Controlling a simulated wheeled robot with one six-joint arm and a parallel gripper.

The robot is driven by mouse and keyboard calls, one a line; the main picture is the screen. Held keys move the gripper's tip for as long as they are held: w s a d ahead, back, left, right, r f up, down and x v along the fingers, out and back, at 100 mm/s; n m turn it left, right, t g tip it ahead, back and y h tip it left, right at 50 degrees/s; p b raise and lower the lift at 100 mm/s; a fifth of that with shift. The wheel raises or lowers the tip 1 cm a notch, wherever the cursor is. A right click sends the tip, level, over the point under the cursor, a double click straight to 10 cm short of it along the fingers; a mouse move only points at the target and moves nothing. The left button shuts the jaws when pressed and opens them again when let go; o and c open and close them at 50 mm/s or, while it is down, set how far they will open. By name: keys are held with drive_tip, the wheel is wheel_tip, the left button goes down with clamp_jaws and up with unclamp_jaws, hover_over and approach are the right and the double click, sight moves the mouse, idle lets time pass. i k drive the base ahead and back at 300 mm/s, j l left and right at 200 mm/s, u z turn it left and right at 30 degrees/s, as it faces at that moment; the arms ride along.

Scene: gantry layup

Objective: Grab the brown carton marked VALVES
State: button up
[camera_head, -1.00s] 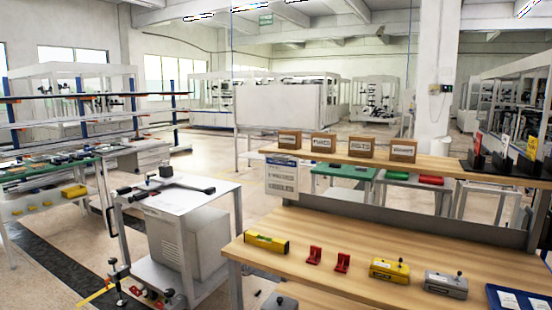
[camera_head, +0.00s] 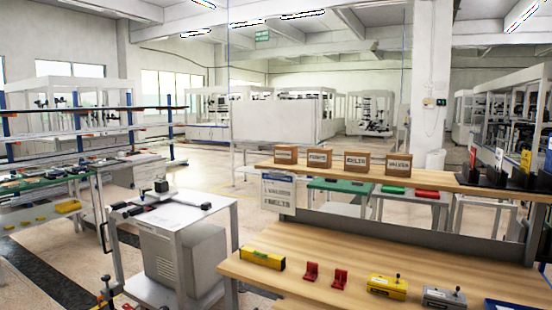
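The brown carton that appears to be marked VALVES (camera_head: 397,164) stands upright on the wooden upper shelf (camera_head: 450,184). It is the rightmost of a row of similar brown cartons, and its label faces me. To its left are a carton that seems to read BOLTS (camera_head: 357,162), one with a hard-to-read label (camera_head: 318,159), and one at the left end (camera_head: 286,154) whose label is too small to read. The cartons stand apart with small gaps. My gripper is not in view.
The wooden bench (camera_head: 310,273) below holds a yellow level (camera_head: 262,259), two red brackets, and yellow and grey boxes. Black holders (camera_head: 485,174) stand right of the cartons. A white cart (camera_head: 182,211) stands left of the bench. Open floor lies behind it.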

sight(397, 164)
drive_tip(key=z, duration=0.95)
